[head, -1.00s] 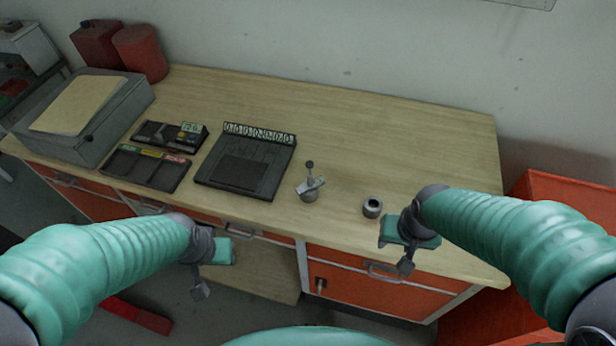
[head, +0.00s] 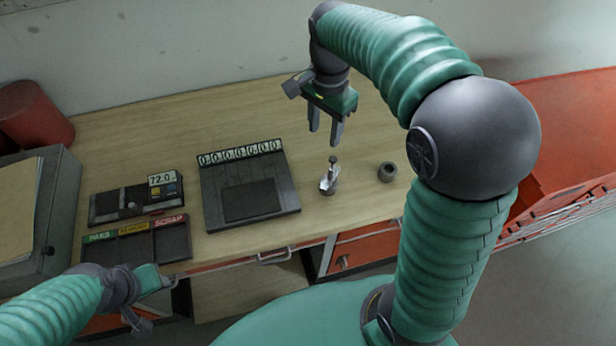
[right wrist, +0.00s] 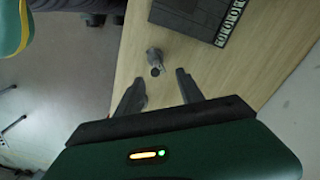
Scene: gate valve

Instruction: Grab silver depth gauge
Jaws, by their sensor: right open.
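A small silver piece that I take for the depth gauge (head: 328,184) stands upright on the workbench, with a dark knob on its top. My right gripper (head: 325,138) is open and empty, pointing down above the gauge, with a gap between fingertips and knob. In the right wrist view the gauge (right wrist: 154,57) shows just beyond and between the open fingers (right wrist: 160,77). My left gripper (head: 148,298) is low at the left, by the bench's front edge; its fingers are not clear.
A dark ring-shaped part (head: 387,172) sits right of the gauge. A black tray with number tiles (head: 285,197) lies to its left. Farther left are a 72.0 display unit (head: 125,203) and a PASS/REWORK/SCRAP tray (head: 140,244). An orange cabinet (head: 555,130) is at right.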

